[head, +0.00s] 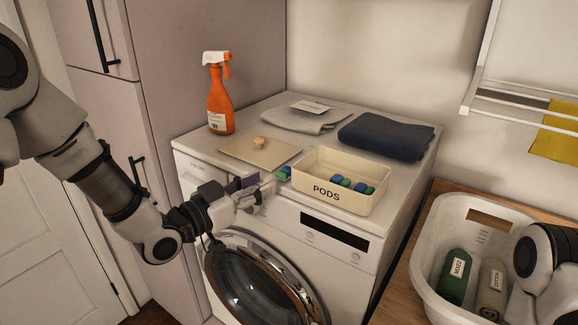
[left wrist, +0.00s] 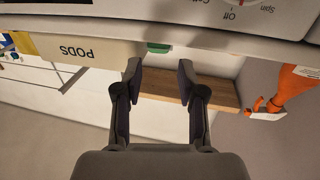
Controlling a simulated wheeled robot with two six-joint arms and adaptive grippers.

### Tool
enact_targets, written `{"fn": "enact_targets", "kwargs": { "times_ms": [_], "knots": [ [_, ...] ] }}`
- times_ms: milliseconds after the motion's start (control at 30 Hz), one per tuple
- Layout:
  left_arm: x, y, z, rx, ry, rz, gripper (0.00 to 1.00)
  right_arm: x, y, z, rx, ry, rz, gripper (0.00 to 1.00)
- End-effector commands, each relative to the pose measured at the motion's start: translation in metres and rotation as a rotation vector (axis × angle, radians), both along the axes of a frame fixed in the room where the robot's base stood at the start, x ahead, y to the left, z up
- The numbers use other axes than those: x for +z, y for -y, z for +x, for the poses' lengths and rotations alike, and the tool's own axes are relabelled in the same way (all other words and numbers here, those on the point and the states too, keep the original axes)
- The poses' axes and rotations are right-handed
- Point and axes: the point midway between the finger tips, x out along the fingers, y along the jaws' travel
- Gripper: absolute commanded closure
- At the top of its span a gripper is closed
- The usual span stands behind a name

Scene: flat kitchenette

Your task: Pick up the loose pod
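The loose pod (head: 284,173), blue and green, lies on the washing machine top near its front edge, just left of the cream PODS box (head: 324,199). In the left wrist view its green side (left wrist: 158,47) shows just beyond and between the fingertips. My left gripper (head: 267,187) is at the front edge of the machine, close to the pod. In the left wrist view the gripper (left wrist: 160,68) is open, with nothing between its fingers. Several blue and green pods (head: 352,185) lie in the box. My right gripper is out of view.
An orange spray bottle (head: 220,98), a grey cloth (head: 297,121) and a folded navy towel (head: 386,136) are farther back. A white basket (head: 433,262) with bottles stands at right.

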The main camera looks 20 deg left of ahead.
Motion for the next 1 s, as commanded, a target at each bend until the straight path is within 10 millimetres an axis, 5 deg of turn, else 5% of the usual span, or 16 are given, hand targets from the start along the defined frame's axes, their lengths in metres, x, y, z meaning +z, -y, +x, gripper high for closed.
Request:
{"fn": "enact_targets", "kwargs": {
  "times_ms": [300, 500, 600, 1000],
  "knots": [
    [0.0, 0.026, 0.041, -0.003, -0.002, 0.004, 0.6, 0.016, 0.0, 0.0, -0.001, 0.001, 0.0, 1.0],
    [-0.001, 0.027, 0.043, -0.001, -0.003, 0.002, 0.6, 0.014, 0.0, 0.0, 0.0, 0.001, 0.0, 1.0],
    [-0.001, 0.027, 0.043, -0.001, -0.003, 0.002, 0.83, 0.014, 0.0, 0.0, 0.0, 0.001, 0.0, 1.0],
    [0.0, 0.026, 0.043, 0.0, -0.004, 0.001, 0.84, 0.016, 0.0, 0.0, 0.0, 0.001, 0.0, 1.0]
  ]
}}
